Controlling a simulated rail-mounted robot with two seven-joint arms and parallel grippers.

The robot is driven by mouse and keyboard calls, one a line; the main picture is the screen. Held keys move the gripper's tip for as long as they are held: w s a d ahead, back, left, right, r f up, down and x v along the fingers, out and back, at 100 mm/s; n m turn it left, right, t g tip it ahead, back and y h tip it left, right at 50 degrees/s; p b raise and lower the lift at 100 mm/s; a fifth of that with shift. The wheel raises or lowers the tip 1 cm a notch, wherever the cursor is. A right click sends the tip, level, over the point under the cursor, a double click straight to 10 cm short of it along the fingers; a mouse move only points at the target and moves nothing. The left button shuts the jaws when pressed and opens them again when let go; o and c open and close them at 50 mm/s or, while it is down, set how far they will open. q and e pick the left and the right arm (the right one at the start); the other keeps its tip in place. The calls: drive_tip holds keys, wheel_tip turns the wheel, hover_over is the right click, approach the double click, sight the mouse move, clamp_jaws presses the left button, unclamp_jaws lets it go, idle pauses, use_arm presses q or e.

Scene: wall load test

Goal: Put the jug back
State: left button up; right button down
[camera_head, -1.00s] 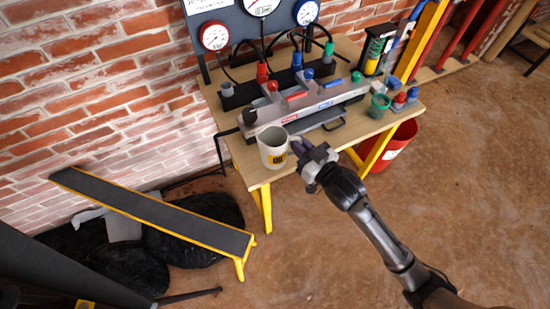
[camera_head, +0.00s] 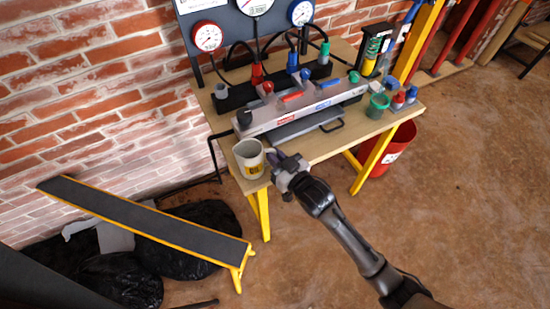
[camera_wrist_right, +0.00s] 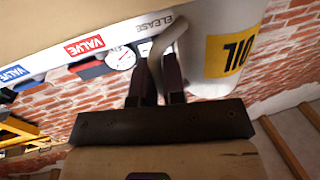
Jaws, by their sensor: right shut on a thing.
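The jug (camera_head: 249,160) is off-white with a yellow oil label. In the head view it is over the front left corner of the wooden bench (camera_head: 330,148); whether it touches the top I cannot tell. My right gripper (camera_head: 279,163) is to its right, shut on its handle. In the right wrist view the jug (camera_wrist_right: 207,45) is at the upper right, its handle (camera_wrist_right: 157,58) between the dark fingers (camera_wrist_right: 158,75). The jug looks roughly upright in the head view. My left gripper is not in view.
A grey valve manifold (camera_head: 300,107) with coloured knobs stands behind the jug. A green cup (camera_head: 377,106) is at the bench's right. A red bucket (camera_head: 388,150) stands below. A dark sloped board with yellow edges (camera_head: 145,219) is at left, near black bags (camera_head: 120,278).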

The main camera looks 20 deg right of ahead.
drive_tip(key=shift+f, duration=0.2)
drive_tip(key=c, duration=1.2)
unclamp_jaws()
